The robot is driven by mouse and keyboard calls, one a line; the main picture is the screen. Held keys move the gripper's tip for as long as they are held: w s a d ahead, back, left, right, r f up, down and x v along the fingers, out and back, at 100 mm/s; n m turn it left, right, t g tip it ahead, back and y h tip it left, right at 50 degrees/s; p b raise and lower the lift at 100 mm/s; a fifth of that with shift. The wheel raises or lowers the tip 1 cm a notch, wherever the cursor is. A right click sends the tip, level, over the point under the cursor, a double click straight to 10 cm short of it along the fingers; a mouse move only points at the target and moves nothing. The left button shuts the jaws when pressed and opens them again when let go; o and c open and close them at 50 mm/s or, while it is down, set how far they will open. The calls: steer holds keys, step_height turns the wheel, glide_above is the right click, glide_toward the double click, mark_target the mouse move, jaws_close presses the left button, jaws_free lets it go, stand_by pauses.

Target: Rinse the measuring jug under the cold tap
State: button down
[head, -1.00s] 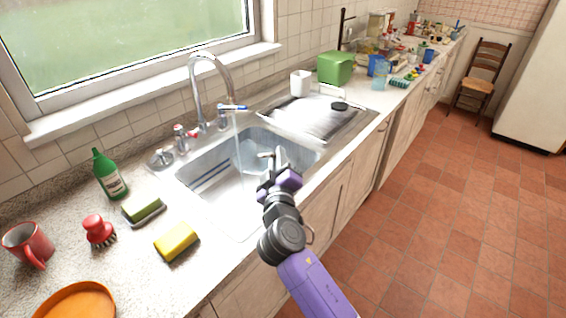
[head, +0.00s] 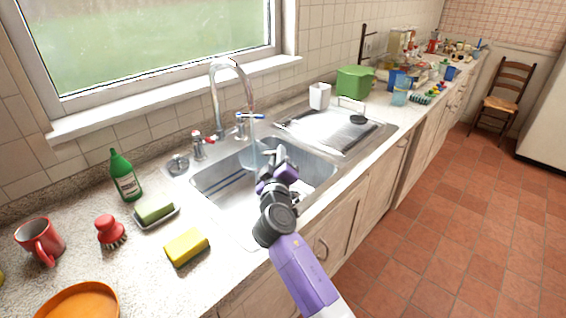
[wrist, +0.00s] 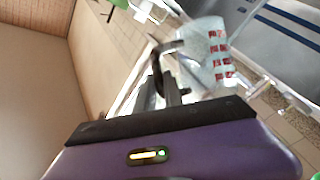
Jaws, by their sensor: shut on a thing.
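My gripper (head: 272,156) is over the sink, shut on the handle of the clear measuring jug (head: 252,158). In the wrist view the jug (wrist: 212,48) shows red scale marks and is beside my fingers (wrist: 166,66). The chrome tap (head: 226,66) arches above the sink (head: 222,207). A thin stream of water falls from its spout towards the jug. The blue-marked cold lever (head: 252,116) is on the right of the tap and the red-marked one (head: 199,140) on the left. My gripper partly hides the jug, and its inside is unclear.
A green bottle (head: 124,175), a sponge in a dish (head: 155,212), a yellow sponge (head: 186,247), a red brush (head: 110,231) and a red mug (head: 38,240) stand left of the sink. A draining board (head: 330,127) lies to the right, with a white cup (head: 319,95) behind it.

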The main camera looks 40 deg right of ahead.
steer(key=shift+w+d+f+b, duration=0.2)
steer(key=shift+w+b, duration=0.35)
steer(key=shift+w, duration=0.05)
steer(key=shift+w+d+f+b, duration=0.15)
steer(key=shift+w+f+b, duration=0.1)
steer(key=shift+w+b, duration=0.3)
steer(key=shift+w+d+f+b, duration=0.2)
steer(key=shift+w+b, duration=0.3)
steer(key=shift+w, duration=0.15)
steer(key=shift+w+d+b, duration=0.25)
steer(key=shift+w+b, duration=0.35)
steer(key=shift+w, duration=0.2)
steer(key=shift+s+d, duration=0.15)
steer(key=shift+d, duration=0.3)
steer(key=shift+a, duration=0.15)
steer(key=shift+a+b, duration=0.35)
steer(key=shift+b, duration=0.1)
steer(key=shift+d, duration=0.15)
